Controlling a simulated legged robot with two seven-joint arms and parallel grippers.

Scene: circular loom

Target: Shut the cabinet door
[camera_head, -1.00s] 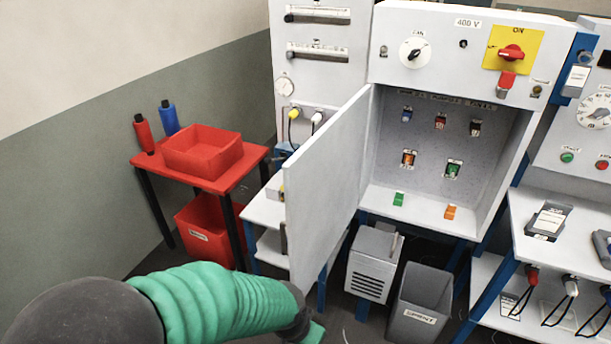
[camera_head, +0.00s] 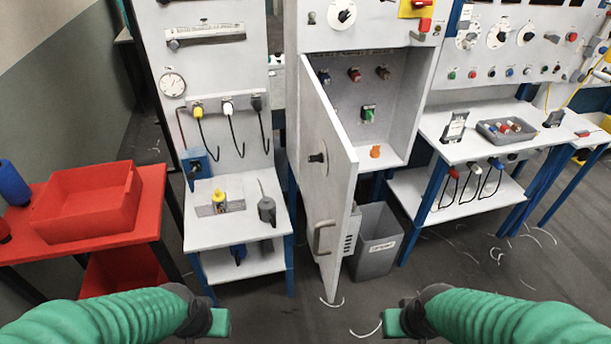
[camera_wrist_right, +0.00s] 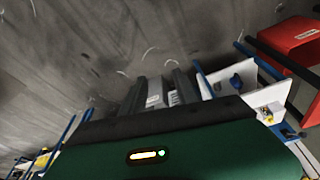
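The white cabinet door (camera_head: 325,165) stands open in the head view, swung out toward me from the left side of the cabinet (camera_head: 345,95). It has a dark knob (camera_head: 318,157) and a grey bar handle (camera_head: 322,238) low down. The cabinet's inside shows coloured switches at right of the door. My left gripper (camera_head: 218,322) is at the bottom, left of the door and apart from it. My right gripper (camera_head: 392,322) is at the bottom, right of the door and apart from it. Neither visibly holds anything; their finger openings are unclear.
A grey bin (camera_head: 376,242) stands just right of the door's lower part. A white side table (camera_head: 235,232) is left of the door, with a red table (camera_head: 85,240) farther left. A white bench (camera_head: 460,150) stands at right.

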